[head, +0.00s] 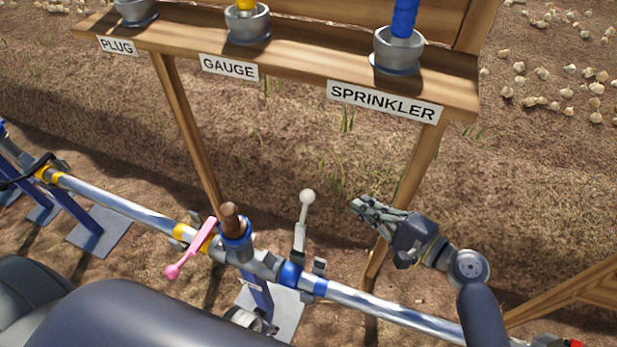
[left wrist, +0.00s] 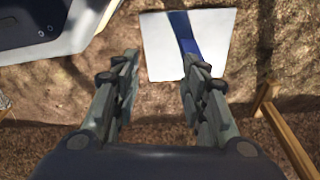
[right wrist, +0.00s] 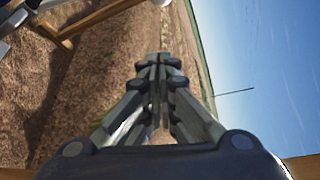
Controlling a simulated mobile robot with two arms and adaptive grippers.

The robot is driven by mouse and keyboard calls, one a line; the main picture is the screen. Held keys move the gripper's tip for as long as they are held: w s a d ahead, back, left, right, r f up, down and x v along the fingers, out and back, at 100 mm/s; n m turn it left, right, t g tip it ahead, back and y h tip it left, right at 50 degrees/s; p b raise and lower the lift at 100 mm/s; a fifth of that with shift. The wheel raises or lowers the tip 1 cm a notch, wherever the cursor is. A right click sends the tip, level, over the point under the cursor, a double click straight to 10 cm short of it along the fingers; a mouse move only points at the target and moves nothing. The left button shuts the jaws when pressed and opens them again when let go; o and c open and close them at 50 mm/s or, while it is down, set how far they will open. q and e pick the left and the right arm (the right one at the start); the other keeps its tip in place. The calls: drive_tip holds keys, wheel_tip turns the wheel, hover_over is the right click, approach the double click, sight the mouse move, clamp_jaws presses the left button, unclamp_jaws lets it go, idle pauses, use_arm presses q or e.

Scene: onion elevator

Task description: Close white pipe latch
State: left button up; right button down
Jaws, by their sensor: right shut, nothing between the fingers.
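The white pipe latch (head: 301,222) sits on the blue-banded pipe joint (head: 290,274). Its lever stands up from the pipe, with a white ball at the top end. My right gripper (head: 357,206) is to the right of the white ball, apart from it, with its fingers pointing left. It is shut and empty, and its closed fingers also show in the right wrist view (right wrist: 160,58). My left gripper shows in the left wrist view (left wrist: 160,58), open and empty, above a white base plate (left wrist: 215,40) with a blue post. I cannot make out the left fingers in the head view.
Several onions lie at the upper right.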

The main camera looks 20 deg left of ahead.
drive_tip(key=shift+w+d+r, duration=0.1)
drive_tip(key=shift+w+r, duration=0.05)
drive_tip(key=x, duration=1.1)
use_arm(q)
drive_tip(key=shift+s+a+f+p, duration=0.15)
drive_tip(key=shift+s+f+p, duration=0.3)
drive_tip(key=shift+s+f, duration=0.7)
use_arm(e)
drive_tip(key=shift+s+d+r, duration=0.1)
drive_tip(key=shift+s+r, duration=0.15)
drive_tip(key=shift+s, duration=0.45)
drive_tip(key=shift+s+r, duration=0.25)
drive_tip(key=shift+s, duration=0.5)
drive_tip(key=shift+s+d+r, duration=0.1)
drive_tip(key=shift+s+r, duration=0.1)
drive_tip(key=shift+s, duration=0.5)
use_arm(q)
drive_tip(key=shift+w+f, duration=0.1)
